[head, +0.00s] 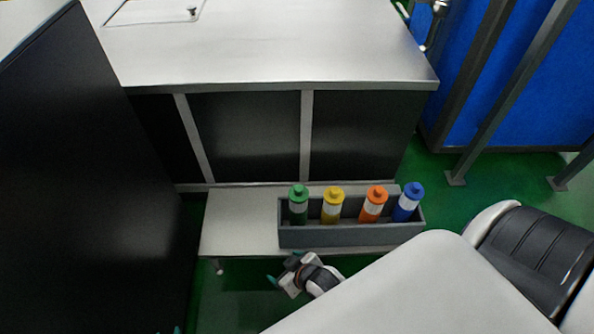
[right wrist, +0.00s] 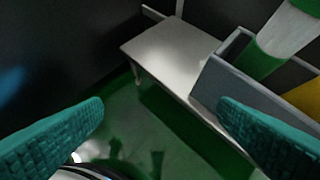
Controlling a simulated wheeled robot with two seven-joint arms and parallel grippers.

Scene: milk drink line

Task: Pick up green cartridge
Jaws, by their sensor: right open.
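The green cartridge (head: 298,206), with a white band, stands upright at the left end of a grey bin (head: 340,238) on a low bench. In the right wrist view the cartridge (right wrist: 263,60) shows at the upper right, partly cut off by the frame, with the bin (right wrist: 228,92) below it. My right gripper (head: 282,272) is in front of the bench, below and a little left of the cartridge, apart from it. Its teal fingers (right wrist: 160,130) are spread wide with nothing between them. My left gripper is not clearly seen; only a small teal bit shows at the bottom edge.
Yellow (head: 333,206), orange (head: 374,205) and blue (head: 409,203) cartridges stand to the right in the same bin. The low bench (head: 235,225) is bare left of the bin. A steel counter (head: 270,45) rises behind. A dark panel (head: 90,180) stands at left.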

